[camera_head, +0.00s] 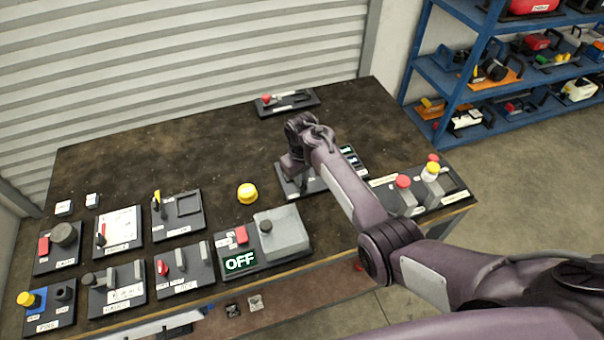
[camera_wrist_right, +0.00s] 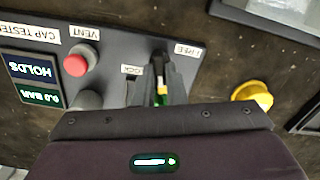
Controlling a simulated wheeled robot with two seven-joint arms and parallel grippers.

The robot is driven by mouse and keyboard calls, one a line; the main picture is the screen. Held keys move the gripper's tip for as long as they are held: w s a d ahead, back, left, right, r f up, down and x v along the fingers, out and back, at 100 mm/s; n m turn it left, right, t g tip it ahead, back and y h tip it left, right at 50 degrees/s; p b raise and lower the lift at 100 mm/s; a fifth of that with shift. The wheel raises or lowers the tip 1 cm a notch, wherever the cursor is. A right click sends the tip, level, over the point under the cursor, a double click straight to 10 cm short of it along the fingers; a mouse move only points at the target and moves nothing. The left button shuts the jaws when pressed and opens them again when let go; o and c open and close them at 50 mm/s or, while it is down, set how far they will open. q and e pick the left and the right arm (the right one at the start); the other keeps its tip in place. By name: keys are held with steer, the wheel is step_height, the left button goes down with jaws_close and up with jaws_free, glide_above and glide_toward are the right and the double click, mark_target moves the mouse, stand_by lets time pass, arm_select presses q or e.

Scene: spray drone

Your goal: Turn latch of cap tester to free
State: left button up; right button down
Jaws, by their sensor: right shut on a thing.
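The cap tester is a dark panel (camera_wrist_right: 120,50), largely hidden behind my right arm in the head view, where its edge (camera_head: 290,192) shows. In the wrist view it has a red VENT button (camera_wrist_right: 75,65) and two displays, one reading HOLDS (camera_wrist_right: 30,68). In the head view the right gripper (camera_head: 302,181) is over the panel. My left gripper is out of view.
A yellow cap (camera_head: 248,193) lies left of the tester; it also shows in the wrist view (camera_wrist_right: 252,95). A box panel reading OFF (camera_head: 239,262) and several other panels fill the table's left front. Red and yellow knobs (camera_head: 403,181) stand on the right.

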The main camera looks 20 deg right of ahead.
steer(key=n+p, duration=0.1)
steer(key=n, duration=0.2)
steer(key=shift+r+n, duration=0.1)
steer(key=shift+n, duration=0.3)
steer(key=n+p, duration=0.1)
steer(key=n, duration=0.2)
steer(key=shift+n, duration=0.3)
steer(key=n, duration=0.3)
steer(key=shift+s+a+n, duration=0.1)
steer(key=shift+n, duration=0.2)
steer(key=shift+s+n, duration=0.1)
steer(key=shift+n, duration=1.7)
steer(key=c, duration=1.5)
jaws_free()
step_height(320, 180, up, 8)
steer(key=shift+f+p, duration=0.25)
steer(key=shift+p, duration=0.7)
